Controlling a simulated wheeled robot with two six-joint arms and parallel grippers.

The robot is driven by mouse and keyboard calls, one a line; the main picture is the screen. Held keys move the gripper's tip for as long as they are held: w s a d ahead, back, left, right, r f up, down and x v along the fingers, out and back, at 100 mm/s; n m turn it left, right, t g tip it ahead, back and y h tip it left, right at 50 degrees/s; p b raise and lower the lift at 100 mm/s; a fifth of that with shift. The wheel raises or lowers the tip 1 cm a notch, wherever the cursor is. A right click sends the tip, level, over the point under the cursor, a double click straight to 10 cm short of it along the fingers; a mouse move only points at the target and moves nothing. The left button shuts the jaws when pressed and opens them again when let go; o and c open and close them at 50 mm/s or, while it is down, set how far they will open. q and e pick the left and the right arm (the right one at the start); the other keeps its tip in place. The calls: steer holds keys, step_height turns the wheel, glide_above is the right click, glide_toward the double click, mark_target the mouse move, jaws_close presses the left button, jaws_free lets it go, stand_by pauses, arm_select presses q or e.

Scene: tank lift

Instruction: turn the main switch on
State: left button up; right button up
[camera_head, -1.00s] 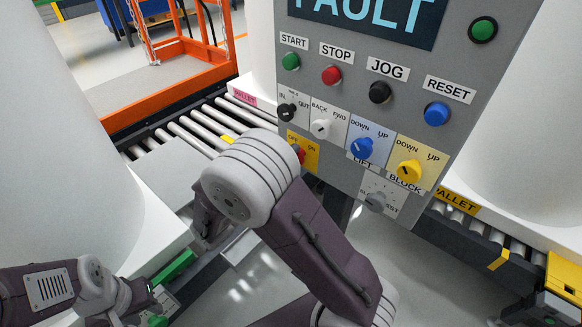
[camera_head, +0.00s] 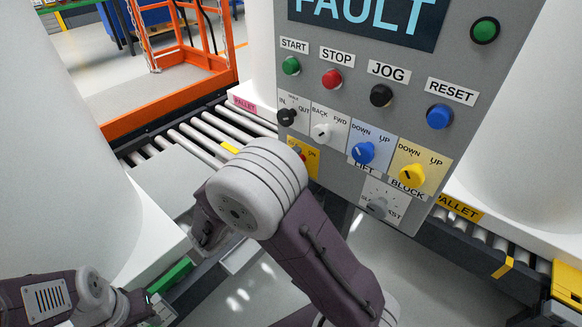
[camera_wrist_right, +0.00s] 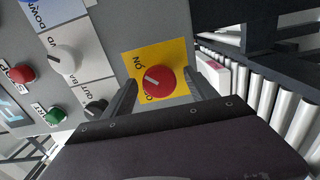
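The main switch is a red round knob (camera_wrist_right: 158,83) with a white line, on a yellow plate (camera_wrist_right: 181,54) marked ON, with a partly covered label beside the knob. The white line slants toward the plate's label side. In the head view the yellow plate (camera_head: 311,166) is at the panel's lower left, its knob mostly hidden behind my right arm. My right gripper (camera_wrist_right: 162,79) is open, its fingers on either side of the knob; contact is not clear. Its fingers are hidden in the head view. My left gripper (camera_head: 150,306) is at the lower left, its fingers unclear.
The grey panel (camera_head: 265,10) also carries START, STOP, JOG and RESET buttons, and selector knobs such as the white one (camera_head: 321,132) and blue one (camera_head: 364,152) close to the switch. Roller conveyors (camera_head: 190,140) run behind. Large white tanks (camera_head: 60,170) stand at both sides.

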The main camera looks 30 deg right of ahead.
steer(key=p+v, duration=0.1)
steer(key=v, duration=0.8)
steer(key=shift+p, duration=0.3)
